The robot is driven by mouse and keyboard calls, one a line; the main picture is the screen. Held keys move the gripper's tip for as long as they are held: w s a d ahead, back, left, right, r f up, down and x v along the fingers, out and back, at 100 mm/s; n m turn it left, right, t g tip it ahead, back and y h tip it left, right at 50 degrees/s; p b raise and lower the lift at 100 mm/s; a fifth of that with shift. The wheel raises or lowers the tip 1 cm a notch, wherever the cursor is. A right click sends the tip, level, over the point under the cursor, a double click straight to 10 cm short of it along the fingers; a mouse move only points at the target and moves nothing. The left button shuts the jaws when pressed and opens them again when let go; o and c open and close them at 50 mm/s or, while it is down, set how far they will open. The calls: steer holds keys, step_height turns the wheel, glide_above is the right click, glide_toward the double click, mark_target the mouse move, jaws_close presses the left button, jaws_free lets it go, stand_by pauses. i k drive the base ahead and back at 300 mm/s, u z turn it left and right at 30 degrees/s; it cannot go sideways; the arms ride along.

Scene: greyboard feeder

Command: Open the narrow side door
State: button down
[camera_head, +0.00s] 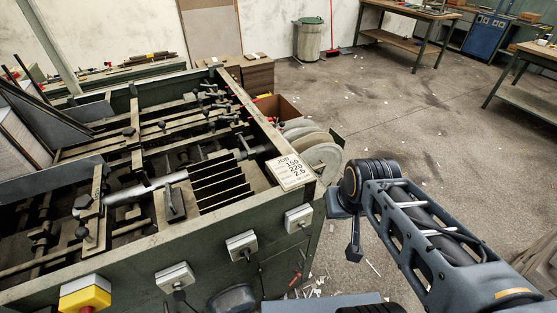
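A narrow green door panel (280,268) shows low on the near side of the green feeder machine (225,222), close to its right corner. It looks shut, with a small red handle-like part (295,279) near its right edge. The bottom of the panel is cut off or hidden by parts at the lower edge. My arm comes in from the lower right. My gripper (354,247) hangs below the arm's far joint, to the right of the machine corner and apart from the door. Its fingers are too small and dark to tell whether they are open.
Several grey switch boxes (241,245) and a yellow box (85,294) stick out from the machine's near side. Pale rollers (318,153) and a cardboard box (277,108) stand at its right. Paper scraps litter the floor (410,130), which is mostly open to the right. Workbenches (408,11) stand behind.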

mark_target(276, 273)
steer(key=z, duration=0.65)
steer(key=k, duration=0.35)
steer(key=u, duration=2.1)
steer(key=k, duration=0.25)
steer(key=z, duration=0.9)
